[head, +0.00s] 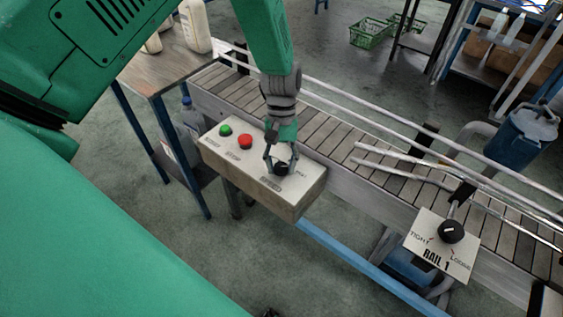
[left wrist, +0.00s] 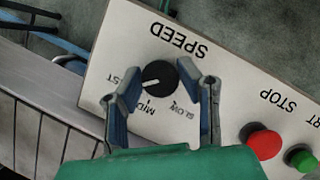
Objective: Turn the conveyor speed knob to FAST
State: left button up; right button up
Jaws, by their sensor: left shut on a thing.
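The speed knob (left wrist: 159,75) is a round black dial with a white pointer line, on a pale control box (head: 224,166). It also shows in the head view (head: 282,168). In the left wrist view the pointer is toward the left, by the partly hidden FAST label; MID and SLOW lie below and to the right. My left gripper (head: 281,167) reaches down from above and is shut on the knob, one finger on each side. My right gripper is not in view.
A green button (head: 225,130) and a red button (head: 245,141) sit on the same box. A slatted conveyor (head: 330,137) with metal rails runs behind it. A RAIL 1 panel (head: 423,254) with a black knob stands at right. A table with white bottles is at left.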

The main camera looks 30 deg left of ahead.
pick_arm(q)
jog(key=shift+w+r, duration=0.1)
jog(key=shift+w, duration=0.1)
dwell(0.4)
jog(key=o, duration=1.1)
jog(key=shift+o, duration=0.2)
jog(key=shift+r, duration=0.1)
jog(key=v, duration=1.1)
jog(key=shift+r, duration=0.25)
jog(key=shift+w+a, duration=0.1)
jog(key=shift+w, duration=0.05)
